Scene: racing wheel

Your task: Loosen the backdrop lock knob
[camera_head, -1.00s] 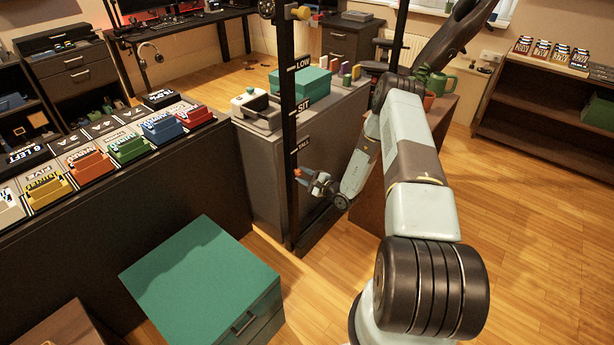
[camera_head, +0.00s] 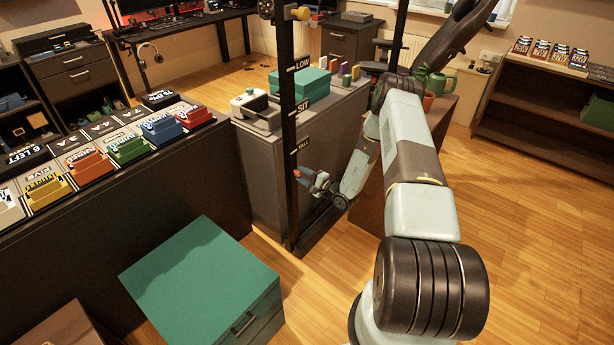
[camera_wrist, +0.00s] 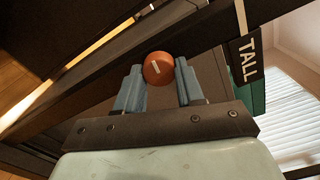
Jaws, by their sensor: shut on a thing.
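The orange round lock knob (camera_wrist: 158,69) with a pale line mark sits on the dark upright post (camera_head: 288,120), close to the "TALL" label (camera_head: 302,147). In the wrist view the knob is between the blue fingertips of my gripper (camera_wrist: 160,82). My gripper (camera_head: 311,179) reaches the post from the right in the head view and is shut on the knob. In the head view the knob is small and largely hidden by the fingers. The pale line on the knob is slightly tilted in the wrist view.
The post also carries "SIT" and "LOW" labels and a yellowish knob (camera_head: 300,13) near its top. A grey cabinet (camera_head: 270,180) stands behind it. A green-topped box (camera_head: 205,280) is at front left. Open wooden floor (camera_head: 540,230) lies to the right.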

